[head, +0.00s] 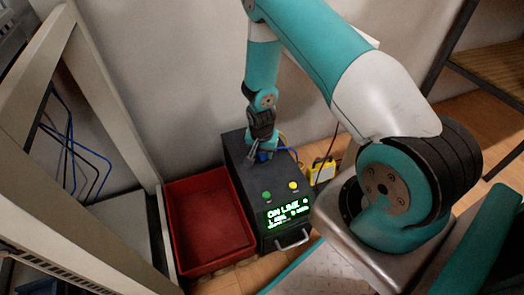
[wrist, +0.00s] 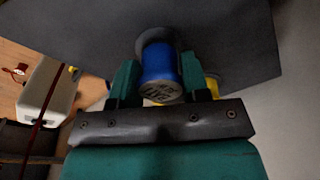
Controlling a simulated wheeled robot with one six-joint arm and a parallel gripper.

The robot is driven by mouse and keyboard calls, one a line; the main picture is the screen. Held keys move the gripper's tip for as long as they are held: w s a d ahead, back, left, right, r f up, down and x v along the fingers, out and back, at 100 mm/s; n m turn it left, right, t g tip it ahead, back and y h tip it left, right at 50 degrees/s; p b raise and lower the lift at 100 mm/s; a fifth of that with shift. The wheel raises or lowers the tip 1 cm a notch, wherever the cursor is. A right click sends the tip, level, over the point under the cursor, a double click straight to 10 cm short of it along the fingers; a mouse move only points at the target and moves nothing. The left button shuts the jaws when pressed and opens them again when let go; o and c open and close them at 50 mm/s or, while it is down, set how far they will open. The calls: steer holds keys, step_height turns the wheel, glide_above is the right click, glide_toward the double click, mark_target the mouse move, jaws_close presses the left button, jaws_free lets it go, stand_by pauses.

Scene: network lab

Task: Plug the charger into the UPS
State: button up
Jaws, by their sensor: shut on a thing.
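The UPS (head: 236,165) is a black box on the floor with a lit green "ON LINE" display, green and yellow buttons and a front handle. My gripper (head: 262,154) is over its top, towards the back. In the wrist view my gripper (wrist: 160,68) is shut on a blue cylindrical plug (wrist: 161,72), with one teal finger on each side. The plug's far end is at the dark top face of the UPS (wrist: 235,40). Whether it is seated or only touching, I cannot tell. A little blue (head: 264,156) shows below the fingers in the head view.
A red tray (head: 208,220) stands on the floor left of the UPS. A yellow and white unit (head: 323,170) with a red cable stands to its right. Yellow plug parts (wrist: 213,82) show beside the right finger. A pale frame (head: 110,110) is at left; the wall is behind.

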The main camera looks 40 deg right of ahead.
steer(key=shift+f+b, duration=0.3)
steer(key=shift+f, duration=0.25)
steer(key=o, duration=1)
steer(key=shift+c, duration=0.2)
step_height(320, 180, up, 17)
steer(key=s+a+p, duration=0.1)
steer(key=p, duration=0.6)
steer(key=shift+s+a+r, duration=0.15)
steer(key=shift+s+a, duration=0.05)
steer(key=shift+a, duration=0.1)
